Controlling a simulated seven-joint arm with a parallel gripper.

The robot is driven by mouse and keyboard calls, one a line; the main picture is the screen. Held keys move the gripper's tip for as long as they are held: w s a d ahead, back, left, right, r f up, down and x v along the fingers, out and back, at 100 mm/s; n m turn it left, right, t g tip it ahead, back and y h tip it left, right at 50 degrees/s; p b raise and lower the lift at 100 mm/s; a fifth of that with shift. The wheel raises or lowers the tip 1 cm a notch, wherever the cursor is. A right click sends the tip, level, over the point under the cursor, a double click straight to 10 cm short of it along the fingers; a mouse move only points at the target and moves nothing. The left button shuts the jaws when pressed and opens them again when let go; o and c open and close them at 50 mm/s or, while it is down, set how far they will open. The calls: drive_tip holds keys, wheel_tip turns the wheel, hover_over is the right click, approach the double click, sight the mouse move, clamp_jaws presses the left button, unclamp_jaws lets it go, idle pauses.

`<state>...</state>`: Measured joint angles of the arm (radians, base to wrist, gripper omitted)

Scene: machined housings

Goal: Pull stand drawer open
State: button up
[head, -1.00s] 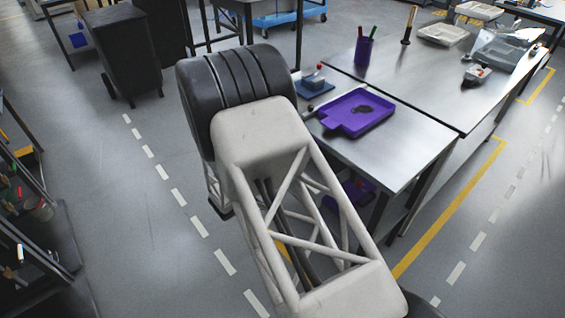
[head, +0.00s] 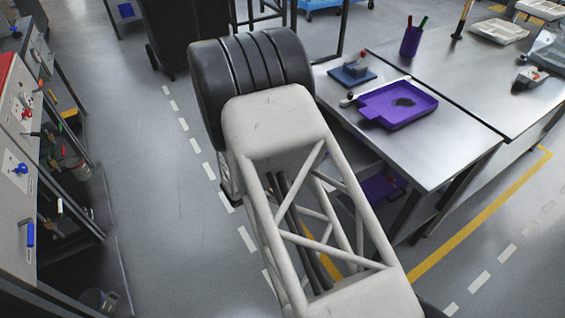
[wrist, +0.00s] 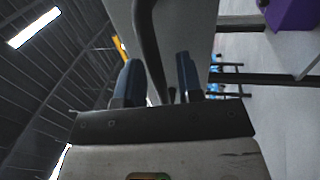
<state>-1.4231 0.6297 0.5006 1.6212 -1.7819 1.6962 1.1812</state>
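My gripper (wrist: 158,85) shows in the wrist view with two dark blue-grey fingers standing apart. I see nothing clamped between them. A dark curved bar (wrist: 147,40) shows beyond the fingers, in front of a pale grey panel (wrist: 188,28). I cannot tell whether that bar is a drawer handle. No stand drawer can be made out for certain in either view. In the head view my own arm fills the middle and the gripper is hidden behind it.
A tool bench (head: 20,140) with shelves stands at the left edge. A dark bin (head: 172,35) is behind. Floor between is clear.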

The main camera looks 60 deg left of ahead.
drive_tip(key=shift+r, duration=0.15)
drive_tip(key=shift+o, duration=0.7)
drive_tip(key=shift+a+r, duration=0.1)
drive_tip(key=shift+r, duration=1.5)
drive_tip(key=o, duration=0.4)
drive_tip(key=shift+s+d+r, duration=0.1)
drive_tip(key=shift+d+r, duration=0.1)
drive_tip(key=shift+d, duration=0.1)
drive_tip(key=o, duration=0.3)
drive_tip(key=s+d, duration=0.1)
drive_tip(key=d, duration=0.2)
drive_tip(key=s+d, duration=0.1)
drive_tip(key=d, duration=0.2)
drive_tip(key=s+d, duration=0.1)
drive_tip(key=d, duration=0.2)
drive_tip(key=shift+s+d+r, duration=0.1)
drive_tip(key=shift+d, duration=0.3)
drive_tip(key=d, duration=0.1)
drive_tip(key=s+d, duration=0.1)
drive_tip(key=d+r, duration=0.1)
drive_tip(key=shift+s+d, duration=0.1)
drive_tip(key=shift+s, duration=0.15)
drive_tip(key=c, duration=0.8)
drive_tip(key=shift+s+d, duration=0.45)
drive_tip(key=shift+d, duration=0.35)
drive_tip(key=shift+c, duration=0.2)
drive_tip(key=shift+o, duration=0.2)
